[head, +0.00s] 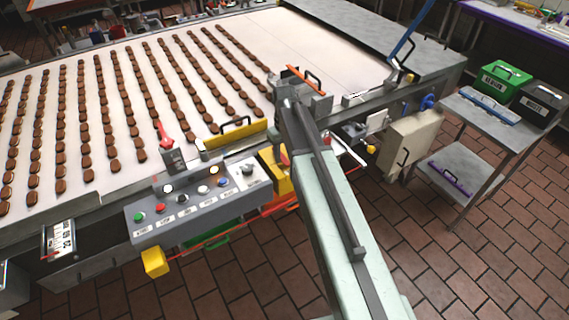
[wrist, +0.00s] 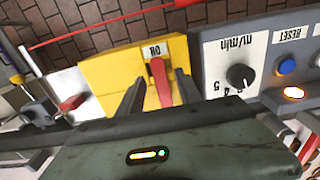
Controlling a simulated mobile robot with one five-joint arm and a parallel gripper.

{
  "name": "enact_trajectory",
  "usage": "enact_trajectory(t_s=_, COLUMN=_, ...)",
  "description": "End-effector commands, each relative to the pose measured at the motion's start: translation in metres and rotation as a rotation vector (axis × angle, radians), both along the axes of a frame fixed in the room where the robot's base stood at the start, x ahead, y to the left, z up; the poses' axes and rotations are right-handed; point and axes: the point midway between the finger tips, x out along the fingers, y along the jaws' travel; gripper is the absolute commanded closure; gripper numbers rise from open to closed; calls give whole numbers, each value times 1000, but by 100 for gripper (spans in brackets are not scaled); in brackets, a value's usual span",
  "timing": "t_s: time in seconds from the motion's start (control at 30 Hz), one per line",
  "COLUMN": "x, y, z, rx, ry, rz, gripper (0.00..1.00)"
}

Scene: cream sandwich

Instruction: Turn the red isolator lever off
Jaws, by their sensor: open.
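The red isolator lever (wrist: 160,84) stands on a yellow box (wrist: 106,76) in the wrist view, below a small white label (wrist: 154,51) that seems to read ON upside down. My gripper (wrist: 160,77) is open, with one dark finger on each side of the lever. I cannot tell whether either finger touches it. The lever's lower end is hidden behind my gripper body. In the head view the yellow box (head: 278,180) shows partly beside my arm, with a bit of red at its top. My arm hides the fingers there.
A grey control panel (head: 190,203) with buttons and a dial (wrist: 240,76) adjoins the box. Another red handle (head: 163,134) stands by the conveyor (head: 195,125), which carries rows of brown biscuits. A steel cart (head: 480,120) stands right; tiled floor lies in front.

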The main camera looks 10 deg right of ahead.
Motion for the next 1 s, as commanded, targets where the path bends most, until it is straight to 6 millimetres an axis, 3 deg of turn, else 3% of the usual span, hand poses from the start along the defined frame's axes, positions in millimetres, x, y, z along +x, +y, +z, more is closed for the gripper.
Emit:
enact_trajectory(t_s=0.07, x=0, y=0, z=-12, rx=0, ry=0, rz=0, gripper=58)
enact_trajectory(t_s=0.33, x=0, y=0, z=-10, rx=0, ry=0, rz=0, gripper=61)
enact_trajectory(t_s=0.47, x=0, y=0, z=-10, rx=0, ry=0, rz=0, gripper=97)
enact_trajectory(t_s=0.5, x=0, y=0, z=-10, rx=0, ry=0, rz=0, gripper=100)
enact_trajectory(t_s=1.0, x=0, y=0, z=-10, rx=0, ry=0, rz=0, gripper=100)
